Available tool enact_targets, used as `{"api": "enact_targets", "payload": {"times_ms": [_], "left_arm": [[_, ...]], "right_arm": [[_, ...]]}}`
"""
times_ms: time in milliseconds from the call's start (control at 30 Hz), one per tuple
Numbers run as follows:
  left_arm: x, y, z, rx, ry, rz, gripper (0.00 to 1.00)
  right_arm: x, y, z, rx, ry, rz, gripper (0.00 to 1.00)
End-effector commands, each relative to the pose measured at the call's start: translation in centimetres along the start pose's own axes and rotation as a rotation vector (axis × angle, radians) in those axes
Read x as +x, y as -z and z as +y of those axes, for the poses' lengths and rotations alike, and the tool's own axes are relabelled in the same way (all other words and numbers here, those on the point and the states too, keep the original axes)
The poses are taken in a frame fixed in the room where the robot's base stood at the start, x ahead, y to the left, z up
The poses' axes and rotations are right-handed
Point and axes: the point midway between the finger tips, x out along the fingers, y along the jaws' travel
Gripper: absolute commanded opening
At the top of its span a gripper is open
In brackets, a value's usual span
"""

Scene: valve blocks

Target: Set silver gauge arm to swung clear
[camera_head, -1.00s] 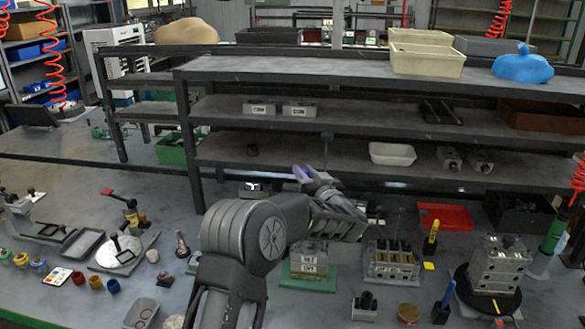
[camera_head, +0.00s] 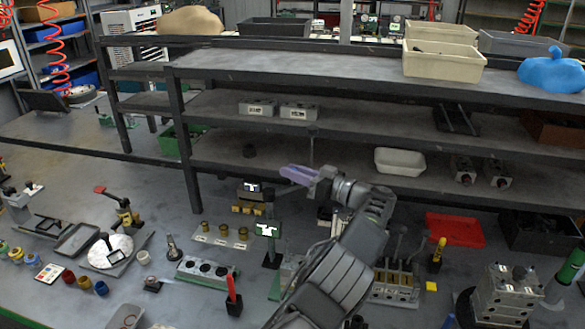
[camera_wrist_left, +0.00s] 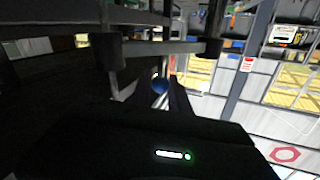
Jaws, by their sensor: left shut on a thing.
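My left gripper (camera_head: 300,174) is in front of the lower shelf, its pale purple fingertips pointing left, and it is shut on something. A thin grey rod (camera_head: 312,150) with a small dark end stands up right by the fingers. I cannot tell for sure that this is the silver gauge arm. In the left wrist view a small blue ball (camera_wrist_left: 160,85) and a pale rod (camera_wrist_left: 155,98) show between the dark gripper parts. My forearm hides what lies below the gripper. My right gripper is not in view.
The dark-framed shelf (camera_head: 340,70) stands behind the gripper. Below are a grey valve block (camera_head: 207,270), a small green-screened stand (camera_head: 268,230), a red-handled tool (camera_head: 232,295) and a red tray (camera_head: 455,229). A grey block stack (camera_head: 508,290) stands at the right.

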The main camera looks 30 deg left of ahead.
Motion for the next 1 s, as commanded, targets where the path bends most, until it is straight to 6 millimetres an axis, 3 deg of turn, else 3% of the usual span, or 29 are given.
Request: {"api": "enact_targets", "payload": {"times_ms": [433,467,700,1000], "left_arm": [[0.03,-0.13,-0.02,0.000,0.013,-0.005,0.00],[0.04,-0.13,-0.02,0.000,0.013,-0.005,0.24],[0.08,-0.11,-0.03,0.000,0.013,-0.004,0.43],[-0.04,-0.12,-0.02,0.000,0.013,-0.004,0.44]], "right_arm": [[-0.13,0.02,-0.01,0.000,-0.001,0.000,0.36],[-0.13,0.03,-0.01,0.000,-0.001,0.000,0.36],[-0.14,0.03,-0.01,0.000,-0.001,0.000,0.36],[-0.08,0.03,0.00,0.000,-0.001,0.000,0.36]]}}
